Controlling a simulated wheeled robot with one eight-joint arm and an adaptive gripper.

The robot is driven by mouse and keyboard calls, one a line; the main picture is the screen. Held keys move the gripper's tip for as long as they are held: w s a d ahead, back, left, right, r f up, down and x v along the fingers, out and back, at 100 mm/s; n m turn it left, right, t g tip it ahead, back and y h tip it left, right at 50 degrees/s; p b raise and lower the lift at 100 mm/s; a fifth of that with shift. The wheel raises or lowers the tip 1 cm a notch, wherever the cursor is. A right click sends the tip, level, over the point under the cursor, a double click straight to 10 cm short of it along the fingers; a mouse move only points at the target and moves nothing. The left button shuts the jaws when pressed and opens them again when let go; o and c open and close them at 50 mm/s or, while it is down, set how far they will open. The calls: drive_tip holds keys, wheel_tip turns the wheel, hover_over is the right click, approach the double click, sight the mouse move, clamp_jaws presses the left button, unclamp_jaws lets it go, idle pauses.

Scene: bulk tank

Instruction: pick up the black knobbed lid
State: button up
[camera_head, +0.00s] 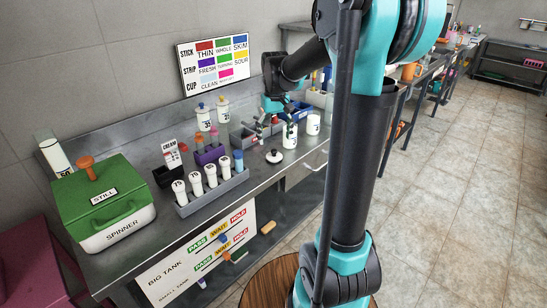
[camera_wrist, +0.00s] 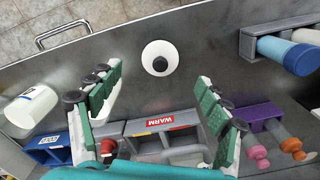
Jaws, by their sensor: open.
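The black knobbed lid, a round white disc with a black knob at its centre, lies flat on the grey metal bench (camera_head: 262,175). It shows in the head view (camera_head: 274,156) and in the wrist view (camera_wrist: 160,58). My gripper (camera_wrist: 160,76) is open, with its green-padded fingers spread wide and nothing between them. In the wrist view the lid appears between and just beyond the fingertips, apart from both. In the head view my gripper (camera_head: 275,122) hangs above the bench, behind the lid.
A grey bin labelled WARM (camera_wrist: 160,123) sits below my fingers in the wrist view. A purple holder (camera_head: 208,154) stands behind the rack. Bench around the lid is clear.

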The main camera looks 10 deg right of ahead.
sight(274, 150)
drive_tip(key=shift+w+a+f, duration=0.1)
drive_tip(key=shift+w+f, duration=0.05)
drive_tip(key=shift+f, duration=1.5)
drive_tip(key=shift+w+f, duration=0.1)
drive_tip(key=shift+f, duration=1.55)
drive_tip(key=shift+c, duration=0.3)
drive_tip(key=c, duration=1)
